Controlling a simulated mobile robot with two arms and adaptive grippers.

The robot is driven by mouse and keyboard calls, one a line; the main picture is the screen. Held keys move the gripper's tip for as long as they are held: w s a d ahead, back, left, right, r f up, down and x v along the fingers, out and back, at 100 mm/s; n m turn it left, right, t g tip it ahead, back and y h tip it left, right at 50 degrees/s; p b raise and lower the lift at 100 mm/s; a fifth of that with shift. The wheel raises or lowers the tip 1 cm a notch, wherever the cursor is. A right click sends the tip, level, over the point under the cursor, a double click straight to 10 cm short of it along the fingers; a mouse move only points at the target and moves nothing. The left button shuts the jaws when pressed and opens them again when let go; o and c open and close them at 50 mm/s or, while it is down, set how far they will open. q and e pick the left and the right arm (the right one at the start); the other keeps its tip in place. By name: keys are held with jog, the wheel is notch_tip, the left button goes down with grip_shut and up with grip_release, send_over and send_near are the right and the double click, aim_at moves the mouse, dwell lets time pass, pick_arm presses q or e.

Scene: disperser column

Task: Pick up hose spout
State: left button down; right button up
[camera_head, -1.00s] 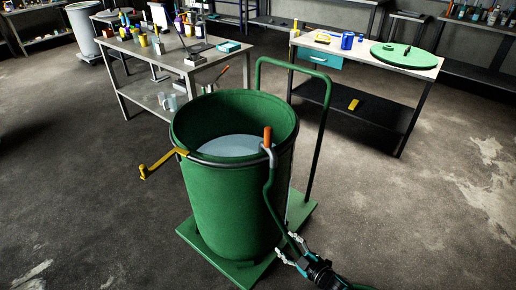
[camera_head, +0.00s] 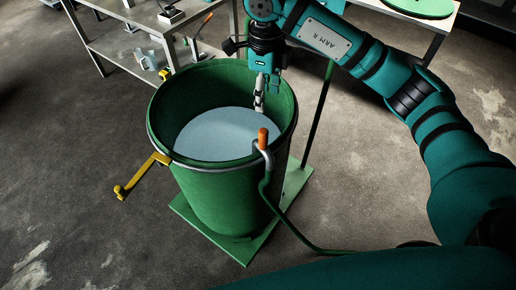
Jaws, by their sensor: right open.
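The hose spout (camera_head: 263,139) has an orange end and a grey hooked pipe. It hangs over the near right rim of the green barrel (camera_head: 215,195). A green hose (camera_head: 290,224) runs from it down the outside of the barrel and off to the right along the floor. My right gripper (camera_head: 260,102) points down over the far right part of the barrel's opening. It is open, empty and apart from the spout, which lies nearer to the camera. My left gripper is not in view.
The barrel holds pale grey-blue content (camera_head: 215,135) and stands on a green trolley base (camera_head: 243,249). A yellow handle (camera_head: 140,177) sticks out from its left rim. A workbench (camera_head: 125,60) stands behind left. A table with a green lid (camera_head: 420,8) is at back right.

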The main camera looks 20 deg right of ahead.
jog(key=p, duration=0.2)
send_over(263, 138)
jog(key=w, duration=0.2)
jog(key=f, duration=0.5)
jog(key=shift+s+d+f, duration=0.2)
jog(key=shift+d+f, duration=0.1)
jog(key=shift+d, duration=0.1)
notch_tip(263, 138, down, 5)
jog(key=shift+w+r+p, duration=0.15)
jog(key=shift+r+p, duration=0.05)
jog(key=shift+p, duration=0.25)
jog(key=shift+f, duration=0.2)
jog(key=f+p, duration=0.2)
jog(key=f, duration=0.2)
jog(key=shift+s+a+f+p, duration=0.2)
jog(key=shift+s+a+p, duration=0.05)
jog(key=shift+s+p, duration=0.15)
jog(key=shift+w+f, duration=0.1)
jog(key=shift+f, duration=0.2)
jog(key=c, duration=1)
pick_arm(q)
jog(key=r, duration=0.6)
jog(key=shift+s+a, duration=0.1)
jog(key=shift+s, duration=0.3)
pick_arm(e)
grip_shut()
jog(key=shift+r, duration=0.1)
